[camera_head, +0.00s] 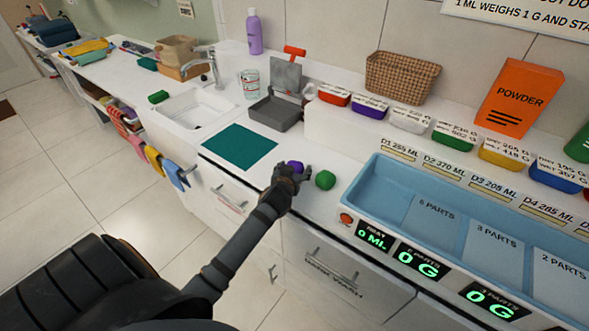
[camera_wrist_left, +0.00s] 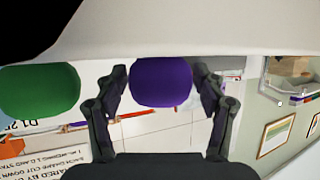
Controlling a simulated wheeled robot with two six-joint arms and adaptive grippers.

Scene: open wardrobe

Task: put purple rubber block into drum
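The purple rubber block (camera_head: 295,167) lies on the white counter, partly hidden by my left gripper (camera_head: 291,174). In the left wrist view the purple block (camera_wrist_left: 161,82) sits between the two fingers of the left gripper (camera_wrist_left: 161,85). The fingers are open, one on each side, with narrow gaps; firm contact is not visible. My right gripper is not in view. I cannot identify a drum for certain in these frames.
A green block (camera_head: 325,180) lies just right of the purple one and also shows in the wrist view (camera_wrist_left: 40,90). A teal mat (camera_head: 239,146), an open grey box (camera_head: 276,113) and a blue tray (camera_head: 390,190) stand around. A sink (camera_head: 190,112) is at left.

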